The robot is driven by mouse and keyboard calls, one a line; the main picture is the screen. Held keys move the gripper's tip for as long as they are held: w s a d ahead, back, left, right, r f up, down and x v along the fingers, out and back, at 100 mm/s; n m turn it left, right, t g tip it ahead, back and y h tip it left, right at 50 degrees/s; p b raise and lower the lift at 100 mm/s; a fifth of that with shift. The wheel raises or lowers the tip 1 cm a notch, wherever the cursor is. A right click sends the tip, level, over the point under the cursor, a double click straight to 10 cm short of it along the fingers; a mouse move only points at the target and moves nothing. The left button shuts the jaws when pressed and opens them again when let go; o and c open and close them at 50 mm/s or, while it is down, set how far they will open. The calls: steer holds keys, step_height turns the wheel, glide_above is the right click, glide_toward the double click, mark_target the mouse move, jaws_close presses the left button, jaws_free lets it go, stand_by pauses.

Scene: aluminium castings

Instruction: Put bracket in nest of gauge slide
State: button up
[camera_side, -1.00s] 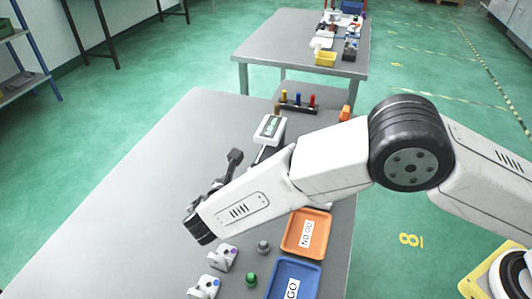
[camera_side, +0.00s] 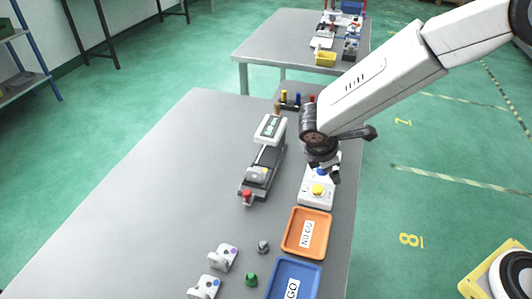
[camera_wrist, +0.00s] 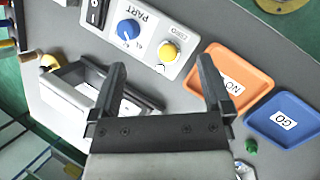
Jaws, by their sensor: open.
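Two pale grey brackets stand at the near end of the table in the side view, one with a purple dot (camera_side: 223,257) and one with a blue dot (camera_side: 206,287). The gauge slide (camera_side: 262,170) lies mid-table, with a red knob (camera_side: 247,196) at its near end and a light grey piece on it; I cannot tell whether that piece is the nest or a part in it. My gripper (camera_side: 324,172) is above the white control box, right of the slide. In the wrist view my gripper (camera_wrist: 163,85) is open and empty, its left finger partly hiding the slide (camera_wrist: 150,101).
The control box (camera_wrist: 148,38) has a blue knob and a yellow button. An orange NO GO tray (camera_side: 296,248) and a blue GO tray (camera_side: 275,285) lie along the right edge. A grey knob-like piece (camera_side: 263,246) and a green one (camera_side: 251,280) stand beside them. The table's left side is clear.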

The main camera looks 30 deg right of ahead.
steer(key=s+d+r+m+y, duration=0.1)
steer(key=s+d+m+y, duration=0.1)
steer(key=s+d+m, duration=0.3)
steer(key=s+d+r+m+t+y, duration=0.1)
steer(key=s+d+r+m+y, duration=0.1)
steer(key=s+d+m, duration=0.3)
steer(key=s+m+y, duration=0.1)
steer(key=s+m, duration=0.2)
steer(key=m, duration=0.2)
steer(key=shift+d, duration=0.3)
